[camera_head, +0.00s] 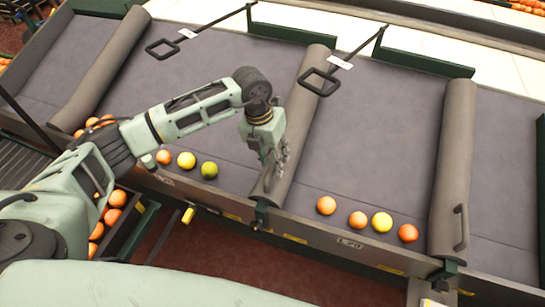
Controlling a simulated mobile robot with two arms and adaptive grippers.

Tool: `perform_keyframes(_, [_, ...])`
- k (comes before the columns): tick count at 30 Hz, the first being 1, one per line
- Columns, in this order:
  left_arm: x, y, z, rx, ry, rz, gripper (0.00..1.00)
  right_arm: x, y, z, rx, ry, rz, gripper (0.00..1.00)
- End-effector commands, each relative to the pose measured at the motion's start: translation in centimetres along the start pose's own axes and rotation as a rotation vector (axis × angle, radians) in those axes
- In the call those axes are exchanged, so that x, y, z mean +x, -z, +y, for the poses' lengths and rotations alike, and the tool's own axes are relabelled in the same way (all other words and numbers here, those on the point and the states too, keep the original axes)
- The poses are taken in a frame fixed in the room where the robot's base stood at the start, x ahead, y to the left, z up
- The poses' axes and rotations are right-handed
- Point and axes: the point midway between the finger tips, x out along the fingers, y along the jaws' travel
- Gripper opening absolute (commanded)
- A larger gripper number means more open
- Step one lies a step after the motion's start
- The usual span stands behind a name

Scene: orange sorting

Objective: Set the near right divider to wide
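Three grey padded dividers cross the dark sorting surface: a left one (104,66), a middle one (308,84) and a right one (455,150). The right divider runs nearly straight from back to front and has a dark grab handle (461,227) near its front end. My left gripper (272,168) points down at the front half of the middle divider and covers part of it. Its fingers are at or just over that divider; I cannot tell whether they touch or hold anything there. Any handle on the middle divider is hidden. My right gripper is not in view.
Two black square loops on rods (162,48) (318,82) hang over the surface. The lanes' middles are clear.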

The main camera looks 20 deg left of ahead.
Motion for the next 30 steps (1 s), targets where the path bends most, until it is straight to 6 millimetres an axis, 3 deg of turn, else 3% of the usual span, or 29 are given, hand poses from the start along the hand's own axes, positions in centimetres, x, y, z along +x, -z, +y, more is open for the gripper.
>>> perform_keyframes(12, [-0.1,0.0,0.0,0.0,0.001,0.0,0.0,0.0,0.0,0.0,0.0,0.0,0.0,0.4])
perform_keyframes(25, [-0.1,0.0,0.1,-0.001,0.001,-0.001,0.0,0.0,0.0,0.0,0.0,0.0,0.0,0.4])
perform_keyframes(30, [-0.2,-0.1,2.5,-0.005,-0.004,-0.003,0.0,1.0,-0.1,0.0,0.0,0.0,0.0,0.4])
